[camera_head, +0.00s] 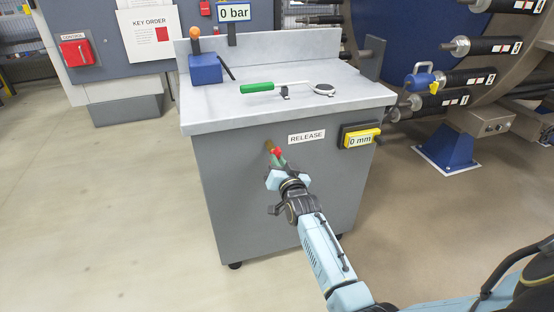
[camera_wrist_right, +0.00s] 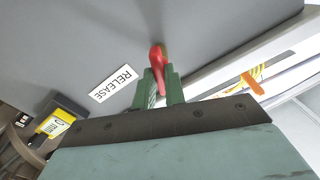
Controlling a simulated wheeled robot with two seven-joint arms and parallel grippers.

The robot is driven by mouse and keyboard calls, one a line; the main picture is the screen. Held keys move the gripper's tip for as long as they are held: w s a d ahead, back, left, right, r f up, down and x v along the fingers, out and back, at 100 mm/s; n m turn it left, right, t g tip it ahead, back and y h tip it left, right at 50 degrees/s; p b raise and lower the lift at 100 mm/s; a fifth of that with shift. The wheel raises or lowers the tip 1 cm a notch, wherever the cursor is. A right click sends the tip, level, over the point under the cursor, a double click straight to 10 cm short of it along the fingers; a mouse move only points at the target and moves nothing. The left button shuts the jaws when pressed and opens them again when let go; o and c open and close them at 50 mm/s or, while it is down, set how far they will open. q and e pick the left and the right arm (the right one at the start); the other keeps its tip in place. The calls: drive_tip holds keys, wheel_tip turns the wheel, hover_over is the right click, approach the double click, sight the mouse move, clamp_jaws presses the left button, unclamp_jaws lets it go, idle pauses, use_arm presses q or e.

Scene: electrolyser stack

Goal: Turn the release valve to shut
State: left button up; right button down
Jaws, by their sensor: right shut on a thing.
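The release valve has a red handle (camera_head: 277,151) on the front of the grey cabinet, just below and left of the white RELEASE label (camera_head: 306,137). In the right wrist view the red handle (camera_wrist_right: 157,60) stands between the green fingers of my right gripper (camera_wrist_right: 158,88). My right gripper (camera_head: 279,163) is shut on the handle. The fingers hide part of the handle and most of the valve body. The label (camera_wrist_right: 113,83) also shows in the wrist view. My left gripper is not in view.
The cabinet's worktop (camera_head: 220,107) carries a blue block (camera_head: 205,69) with an orange knob and a green-handled tool (camera_head: 257,88). A yellow gauge (camera_head: 362,138) reading 0 mm sits right of the label. A display (camera_head: 234,13) reads 0 bar. Floor at left is clear.

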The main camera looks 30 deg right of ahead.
drive_tip(key=shift+f+m+p, duration=0.1)
drive_tip(key=shift+m+p, duration=0.55)
drive_tip(key=shift+m, duration=1.65)
drive_tip(key=m, duration=0.4)
drive_tip(key=shift+m, duration=0.4)
drive_tip(key=m, duration=0.3)
drive_tip(key=shift+m, duration=0.4)
drive_tip(key=c, duration=1.3)
unclamp_jaws()
